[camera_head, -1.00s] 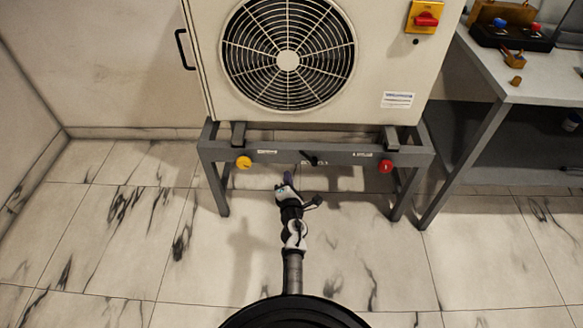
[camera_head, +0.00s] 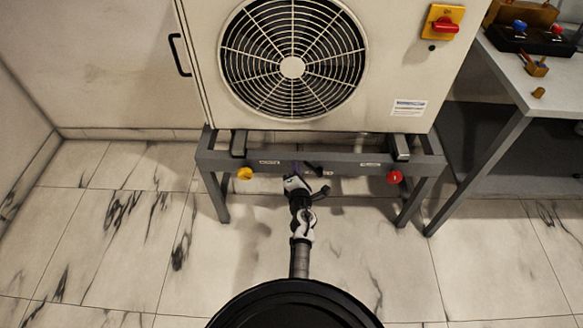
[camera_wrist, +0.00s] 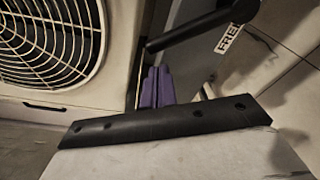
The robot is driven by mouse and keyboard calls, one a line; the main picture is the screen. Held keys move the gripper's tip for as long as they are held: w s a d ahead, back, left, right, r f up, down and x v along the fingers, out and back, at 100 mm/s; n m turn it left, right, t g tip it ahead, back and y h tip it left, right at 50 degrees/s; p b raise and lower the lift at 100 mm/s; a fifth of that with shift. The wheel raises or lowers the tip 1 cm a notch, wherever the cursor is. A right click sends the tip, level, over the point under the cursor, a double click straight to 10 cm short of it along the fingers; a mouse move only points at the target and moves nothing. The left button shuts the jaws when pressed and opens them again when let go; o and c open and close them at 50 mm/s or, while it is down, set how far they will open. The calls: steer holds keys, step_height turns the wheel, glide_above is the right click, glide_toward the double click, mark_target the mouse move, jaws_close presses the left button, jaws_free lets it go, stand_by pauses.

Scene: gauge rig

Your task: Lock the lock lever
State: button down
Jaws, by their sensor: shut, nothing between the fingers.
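The black lock lever (camera_head: 315,169) sits at the middle of the grey stand's front rail. In the wrist view the lever (camera_wrist: 200,27) is a dark bar slanting from upper right down to the centre, with a label (camera_wrist: 228,38) reading "FRE…" beside it, partly cut off. My gripper (camera_head: 293,176) is in front of the rail, just left of the lever. In the wrist view my gripper's purple fingers (camera_wrist: 156,86) are together and empty, just below the lever's free end. I cannot tell whether they touch it.
The grey rail (camera_head: 350,162) also bears a yellow knob (camera_head: 245,173) at left and a red knob (camera_head: 395,177) at right. The fan cabinet (camera_head: 200,60) stands above, with a red-handled switch (camera_head: 446,24). A workbench (camera_head: 505,75) stands at right. The floor in front is clear.

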steer(key=shift+s+d+r, duration=0.3)
steer(key=shift+d+r, duration=0.25)
steer(key=shift+d, duration=0.15)
